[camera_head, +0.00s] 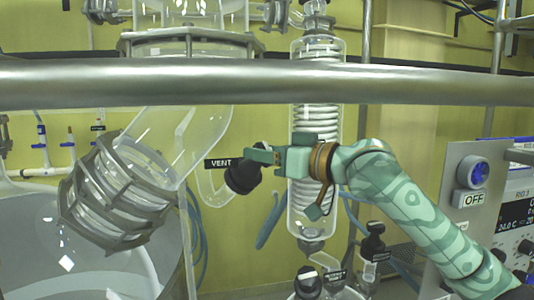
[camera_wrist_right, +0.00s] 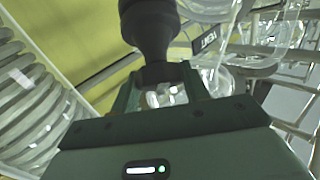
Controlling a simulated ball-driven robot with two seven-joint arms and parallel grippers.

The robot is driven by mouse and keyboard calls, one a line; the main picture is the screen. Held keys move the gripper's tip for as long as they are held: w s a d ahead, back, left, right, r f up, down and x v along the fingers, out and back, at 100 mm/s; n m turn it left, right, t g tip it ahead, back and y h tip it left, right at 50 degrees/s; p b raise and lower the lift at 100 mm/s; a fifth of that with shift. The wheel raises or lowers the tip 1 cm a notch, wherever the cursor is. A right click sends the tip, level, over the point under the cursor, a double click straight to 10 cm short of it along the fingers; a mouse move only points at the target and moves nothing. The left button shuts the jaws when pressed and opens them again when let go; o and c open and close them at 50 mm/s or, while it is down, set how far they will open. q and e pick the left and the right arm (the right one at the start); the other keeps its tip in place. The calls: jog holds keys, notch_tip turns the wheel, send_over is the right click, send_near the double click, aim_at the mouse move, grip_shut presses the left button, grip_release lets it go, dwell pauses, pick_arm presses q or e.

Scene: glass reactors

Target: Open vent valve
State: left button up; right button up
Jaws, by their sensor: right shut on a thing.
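The vent valve (camera_head: 241,178) is a black knob on a glass side arm, beside a black label reading VENT (camera_head: 221,163). My right gripper (camera_head: 262,158) reaches it from the right in the head view, and its fingers partly cover the knob. In the right wrist view the black valve knob (camera_wrist_right: 152,35) stands at the top centre. There my right gripper (camera_wrist_right: 160,82) is shut on the knob's lower end, one finger on each side. The VENT label (camera_wrist_right: 206,42) also shows there, tilted. My left gripper is in neither view.
A thick metal rail (camera_head: 270,82) crosses the head view in front of the glassware. A coiled glass condenser (camera_head: 316,110) stands right behind my right wrist. A large glass vessel (camera_head: 90,250) is at left. A control box (camera_head: 480,180) with an OFF label is at right.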

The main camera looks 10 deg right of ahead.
jog(key=shift+f, duration=0.1)
jog(key=o, duration=1)
jog(key=shift+b+v, duration=1.5)
jog(key=shift+v, duration=6.65)
